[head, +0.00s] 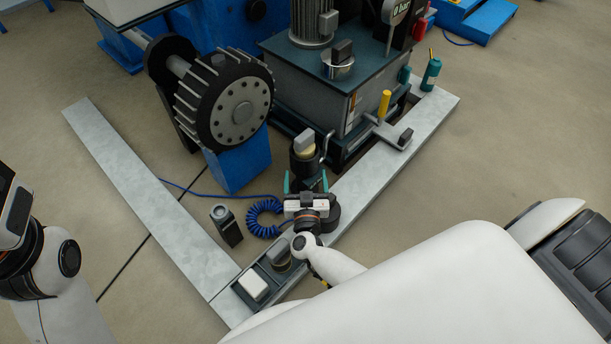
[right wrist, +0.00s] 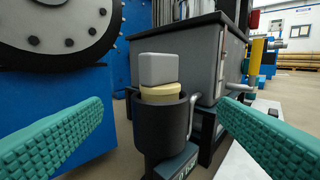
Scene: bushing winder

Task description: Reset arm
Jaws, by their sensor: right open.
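My right gripper (head: 306,180) is open, with its green ribbed fingers apart. In the right wrist view, the fingers (right wrist: 163,118) stand at the left and right sides with nothing between their pads. Ahead of them is a black cylindrical holder (right wrist: 163,132) with a handle. A cream piece (right wrist: 161,94) and a grey block (right wrist: 158,69) sit at its top. The holder also shows in the head view (head: 305,168), just beyond the gripper. My left arm (head: 38,255) shows at the left edge, but its gripper fingers are out of the picture.
A large ribbed wheel (head: 238,103) on a blue stand (head: 240,163) is left of the holder. A grey tank unit (head: 338,95) stands behind it. A coiled blue hose (head: 262,218), a dark box (head: 227,226) and a tray (head: 240,296) with a white block are near. Floor at left is clear.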

